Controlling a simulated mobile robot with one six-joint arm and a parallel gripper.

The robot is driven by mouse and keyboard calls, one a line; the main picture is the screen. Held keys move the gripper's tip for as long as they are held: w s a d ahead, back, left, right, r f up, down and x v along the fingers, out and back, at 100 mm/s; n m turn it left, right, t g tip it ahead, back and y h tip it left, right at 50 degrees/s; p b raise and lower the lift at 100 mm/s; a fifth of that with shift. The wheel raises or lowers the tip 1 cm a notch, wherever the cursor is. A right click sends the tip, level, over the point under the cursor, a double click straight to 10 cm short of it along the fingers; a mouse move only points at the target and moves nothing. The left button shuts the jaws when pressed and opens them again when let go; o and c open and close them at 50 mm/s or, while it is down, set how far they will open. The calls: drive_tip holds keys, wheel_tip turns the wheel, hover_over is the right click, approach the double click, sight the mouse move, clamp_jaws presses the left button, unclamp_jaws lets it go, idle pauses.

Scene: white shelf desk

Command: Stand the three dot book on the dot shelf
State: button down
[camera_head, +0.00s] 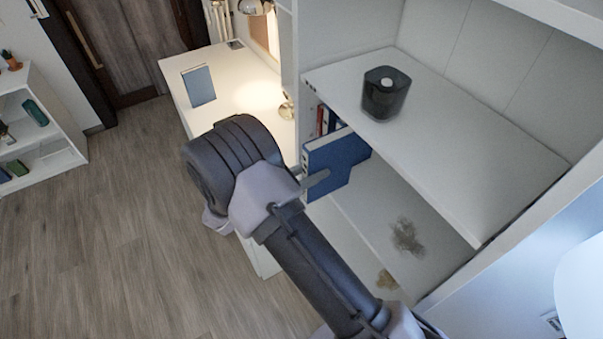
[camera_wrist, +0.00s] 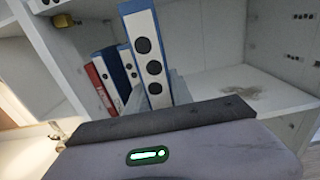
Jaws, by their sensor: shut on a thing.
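The three dot book (camera_head: 335,165) is blue, with a white spine bearing black dots that faces the camera in the wrist view (camera_wrist: 154,68). My gripper (camera_head: 318,182) is shut on its lower part. The book is upright but slightly tilted in the wrist view, inside the lower shelf bay (camera_head: 375,205), beside other books. Whether its bottom touches the shelf cannot be told. The fingertips are mostly hidden by the book and my gripper's body. Small dot marks (camera_wrist: 62,20) show on the cabinet at upper left in the wrist view, and more (camera_wrist: 300,16) at right.
A red book (camera_wrist: 101,84) and another blue dotted book (camera_wrist: 126,66) stand left of the held book. The bay's floor to the right is free except for a brown stain (camera_head: 407,237). A lit desk (camera_head: 235,105) adjoins at left.

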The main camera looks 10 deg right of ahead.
drive_tip(key=f+b+x, duration=0.3)
drive_tip(key=x, duration=1.2)
drive_tip(key=shift+f, duration=0.25)
drive_tip(key=c, duration=1)
unclamp_jaws()
drive_tip(key=shift+c, duration=0.2)
drive_tip(key=p+v, duration=0.1)
drive_tip(key=v, duration=1.6)
drive_tip(key=shift+a, duration=0.15)
drive_tip(key=shift+s, duration=0.1)
